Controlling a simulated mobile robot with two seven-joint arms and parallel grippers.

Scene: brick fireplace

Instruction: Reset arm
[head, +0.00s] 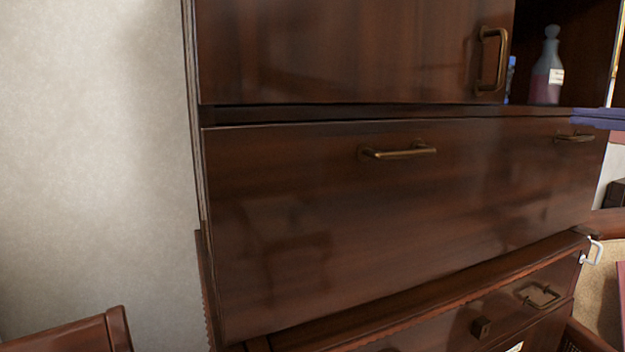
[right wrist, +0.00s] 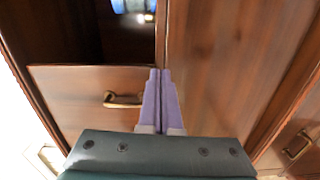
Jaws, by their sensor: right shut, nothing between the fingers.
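My right gripper (right wrist: 161,75) shows in the right wrist view with its two purple fingers together and nothing between them. Its tips are in front of the dark wooden cabinet (right wrist: 220,60), near the upright edge between an open compartment and a wooden panel. I cannot tell whether they touch it. In the head view only a blue-purple part of the right gripper (head: 598,118) shows at the right edge, in front of the cabinet (head: 380,210). My left gripper is not in view.
A brass-handled upper door (head: 350,50) stands beside an open compartment holding a stoppered bottle (head: 546,70) and a small blue object (head: 510,78). A wide panel with brass handles (head: 400,152) lies below. A chair back (head: 85,333) is at lower left, by a bare wall (head: 90,150).

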